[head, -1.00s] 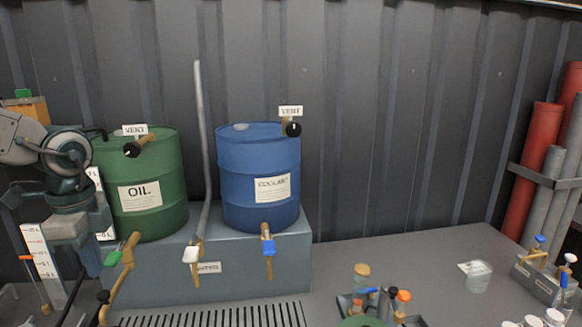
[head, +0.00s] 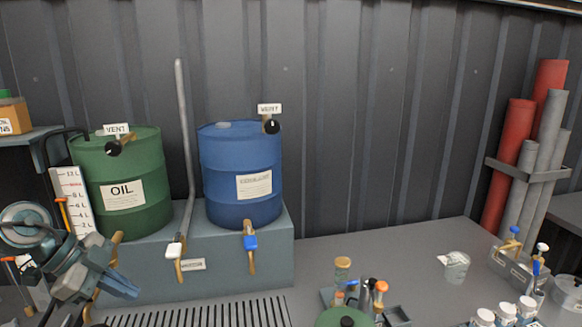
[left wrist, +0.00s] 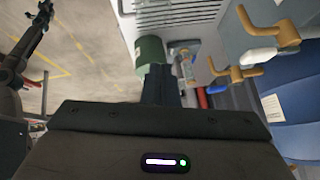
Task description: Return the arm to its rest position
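My left gripper (head: 128,288) is low at the left of the head view, tilted, in front of the drum stand and left of the slotted grate. Its dark teal fingers also show in the left wrist view (left wrist: 161,84). They lie close together with nothing visible between them. The arm link behind the gripper runs off the left edge of the head view. My right gripper does not show in the head view, and I cannot make it out in the left wrist view.
A green oil drum (head: 142,165) and a blue coolant drum (head: 222,160) stand on a grey stand (head: 225,277) with taps in front. A level gauge (head: 71,200) is close to my left arm. Small parts and a beaker (head: 456,268) occupy the bench at right.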

